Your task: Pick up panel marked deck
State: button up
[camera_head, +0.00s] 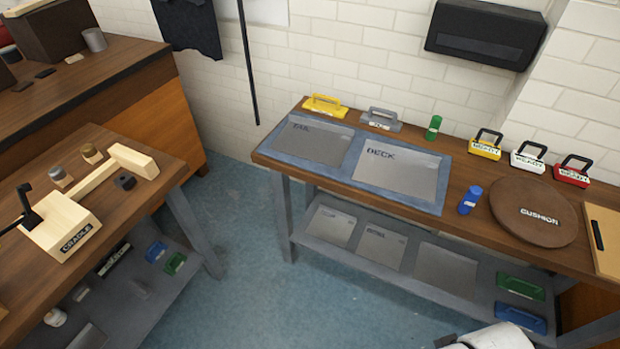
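A flat grey panel area marked DECK (400,172) lies on the right half of a blue-grey mat (350,194) on the right workbench. A similar grey area marked TAIL (312,142) is beside it on the left half. I cannot tell whether these are loose panels or marked recesses in the mat. A white rounded part, probably of my arm, shows at the bottom edge, well in front of the bench.
A blue bottle (470,199), a green bottle (433,127), a round CUSHION (540,222) and several handled blocks stand around the mat. Grey plates lie on the bench's lower shelf (310,246). Another bench (127,205) stands left; clear blue floor (245,270) lies between.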

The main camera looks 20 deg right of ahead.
aim_at(409, 172)
jog(key=i+l+u, duration=0.2)
jog(key=l+u, duration=0.15)
jog(key=i+l+u, duration=0.1)
jog(key=l+u, duration=0.2)
jog(key=i+l+u, duration=0.1)
jog(key=l+u, duration=0.25)
jog(key=l, duration=0.2)
